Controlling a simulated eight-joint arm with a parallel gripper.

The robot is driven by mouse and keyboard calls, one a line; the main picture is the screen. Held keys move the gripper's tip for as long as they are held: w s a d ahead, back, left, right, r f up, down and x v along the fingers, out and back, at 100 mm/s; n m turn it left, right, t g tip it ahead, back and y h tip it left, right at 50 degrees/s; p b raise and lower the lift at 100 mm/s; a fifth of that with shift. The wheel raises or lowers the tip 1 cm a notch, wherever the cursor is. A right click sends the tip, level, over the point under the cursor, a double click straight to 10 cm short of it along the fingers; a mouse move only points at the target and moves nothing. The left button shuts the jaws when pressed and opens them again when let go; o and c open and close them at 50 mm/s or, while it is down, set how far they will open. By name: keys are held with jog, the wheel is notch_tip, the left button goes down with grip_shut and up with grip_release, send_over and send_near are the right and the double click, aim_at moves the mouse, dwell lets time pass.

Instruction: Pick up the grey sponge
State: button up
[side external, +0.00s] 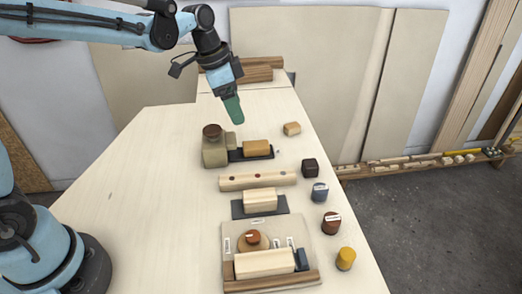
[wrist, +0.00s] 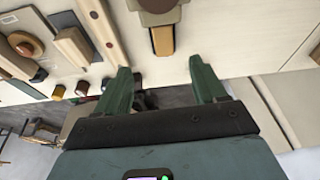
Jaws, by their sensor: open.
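No object is clearly recognisable as a grey sponge. The nearest match in colour is a small blue-grey piece (side external: 320,193) with a pale top, on the right side of the table in the side view; I cannot tell whether it is a sponge. My gripper (side external: 235,114) hangs above the far part of the table, tilted, above and behind the greyish-tan block with a round brown top (side external: 214,151). In the wrist view my gripper (wrist: 160,66) has its two green fingers wide apart, with nothing between them.
An orange-tan block (side external: 257,147) lies on a dark tray. A pale bar (side external: 258,181), a cream block (side external: 260,199) and a laden board (side external: 232,224) are nearer. A dark cube (side external: 310,168), red-brown piece (side external: 331,223) and yellow piece (side external: 346,258) line the right. The table's left is clear.

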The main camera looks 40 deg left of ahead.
jog(key=w, duration=0.1)
send_over(255, 144)
jog(key=s+a, duration=0.1)
jog(key=s, duration=0.1)
jog(key=shift+m, duration=0.3)
jog(key=f, duration=0.7)
jog(key=shift+w+a+f, duration=0.1)
jog(key=shift+w+f, duration=0.15)
jog(key=shift+x, duration=2.6)
jog(key=shift+w+r, duration=0.1)
jog(key=shift+w, duration=0.05)
jog(key=c, duration=1.1)
jog(key=shift+r, duration=0.15)
